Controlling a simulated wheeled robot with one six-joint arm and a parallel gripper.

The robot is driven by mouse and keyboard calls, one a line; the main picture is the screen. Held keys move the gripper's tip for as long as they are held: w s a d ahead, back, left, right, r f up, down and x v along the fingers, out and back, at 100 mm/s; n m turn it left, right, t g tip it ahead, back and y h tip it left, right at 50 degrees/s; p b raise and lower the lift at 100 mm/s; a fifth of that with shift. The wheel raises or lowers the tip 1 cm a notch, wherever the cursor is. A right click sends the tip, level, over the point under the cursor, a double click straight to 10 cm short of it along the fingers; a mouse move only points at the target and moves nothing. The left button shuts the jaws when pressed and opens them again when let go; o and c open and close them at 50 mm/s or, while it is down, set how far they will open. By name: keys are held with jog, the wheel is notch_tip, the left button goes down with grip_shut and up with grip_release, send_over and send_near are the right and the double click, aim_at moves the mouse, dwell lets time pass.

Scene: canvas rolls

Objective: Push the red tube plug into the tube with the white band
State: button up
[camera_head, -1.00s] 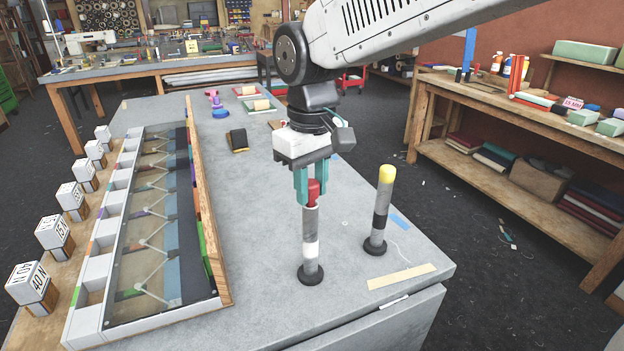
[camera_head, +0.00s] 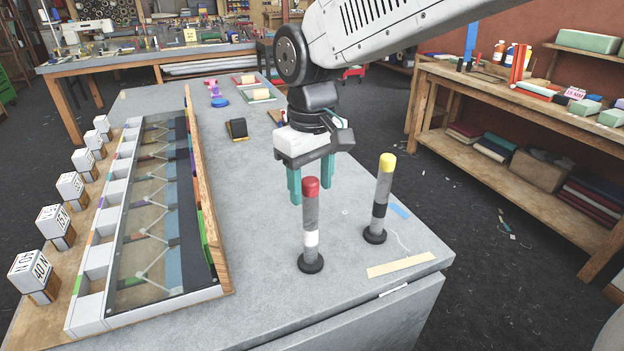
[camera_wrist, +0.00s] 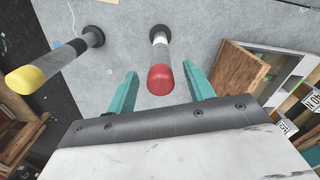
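The grey tube with the white band (camera_head: 311,238) stands upright on a black base on the grey table. The red plug (camera_head: 310,188) sits in its top end; only its red upper part shows. In the wrist view the red plug (camera_wrist: 160,79) lies between the lines of the two fingers, a little beyond them. My gripper (camera_head: 311,190) is open, its teal fingers apart and behind the tube in the head view. They do not touch the plug. In the wrist view my gripper (camera_wrist: 162,90) holds nothing.
A second grey tube with a black band (camera_head: 379,210) and yellow plug (camera_head: 387,162) stands close at the right. A long divided rack (camera_head: 165,285) with a wooden side lies left. A beige strip (camera_head: 401,265) lies in front.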

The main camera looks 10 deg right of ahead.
aim_at(312, 180)
notch_tip(312, 180, up, 8)
jog(key=shift+f, duration=0.1)
dwell(0.4)
dwell(0.5)
jog(key=s+d+f+m, duration=0.3)
jog(key=s+d, duration=0.6)
jog(key=d, duration=0.1)
jog(key=s+d+f+m+t, duration=0.1)
jog(key=s+d+f+m, duration=0.2)
jog(key=s+d, duration=0.7)
jog(key=shift+s+d+f+m, duration=0.15)
jog(key=shift+d+f+m, duration=0.25)
jog(key=shift+f, duration=0.35)
